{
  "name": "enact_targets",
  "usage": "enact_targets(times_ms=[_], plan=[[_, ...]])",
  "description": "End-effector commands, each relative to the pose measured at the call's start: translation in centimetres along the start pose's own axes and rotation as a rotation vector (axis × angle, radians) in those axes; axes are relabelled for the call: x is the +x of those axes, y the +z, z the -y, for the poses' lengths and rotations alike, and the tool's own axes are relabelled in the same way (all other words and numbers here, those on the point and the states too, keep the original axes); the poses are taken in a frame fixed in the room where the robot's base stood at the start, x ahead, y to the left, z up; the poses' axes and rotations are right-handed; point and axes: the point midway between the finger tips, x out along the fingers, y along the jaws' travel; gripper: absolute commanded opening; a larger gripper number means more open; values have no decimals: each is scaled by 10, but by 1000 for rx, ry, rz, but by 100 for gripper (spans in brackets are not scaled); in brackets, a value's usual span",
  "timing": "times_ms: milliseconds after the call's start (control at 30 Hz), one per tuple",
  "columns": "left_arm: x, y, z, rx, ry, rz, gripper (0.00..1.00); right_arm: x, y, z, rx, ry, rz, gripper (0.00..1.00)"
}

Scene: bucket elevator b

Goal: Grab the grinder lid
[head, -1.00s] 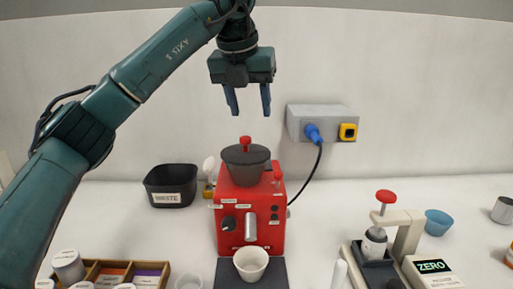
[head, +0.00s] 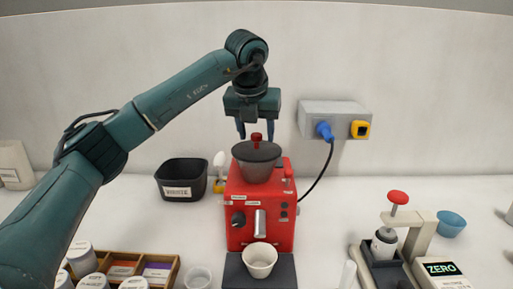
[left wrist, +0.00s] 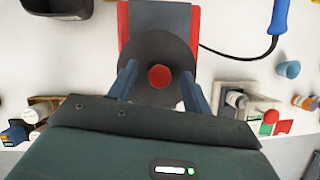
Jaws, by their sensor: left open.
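The grinder (head: 260,215) is a red machine on the counter with a dark grey hopper on top. The grinder lid (head: 256,149) caps the hopper and carries a red knob (head: 256,138). My left gripper (head: 255,132) is open and points straight down just above the lid, its fingers near the knob's height. In the left wrist view the red knob (left wrist: 159,77) sits between the two open fingers, with the round grey lid (left wrist: 158,48) beneath. The fingers do not visibly touch the knob. My right gripper is not in view.
A black waste bin (head: 181,180) stands left of the grinder. A white cup (head: 260,260) stands in front of it on a dark mat. A socket box (head: 335,119) with a blue plug is on the wall behind. A tamping stand (head: 398,235) and scale (head: 443,272) are at right.

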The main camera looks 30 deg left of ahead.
Motion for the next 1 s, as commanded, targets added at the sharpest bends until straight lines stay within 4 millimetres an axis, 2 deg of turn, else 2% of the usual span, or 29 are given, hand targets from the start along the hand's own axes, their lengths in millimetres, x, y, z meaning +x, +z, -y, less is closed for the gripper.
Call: enact_targets(times_ms=[133,367,900,1000], plan=[[13,0,0,-1,0,0,49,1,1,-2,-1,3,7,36],[15,0,0,-1,0,1,49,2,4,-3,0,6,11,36],[14,0,0,-1,-1,1,5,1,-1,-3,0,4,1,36],[14,0,0,-1,-1,1,0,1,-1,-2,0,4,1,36]])
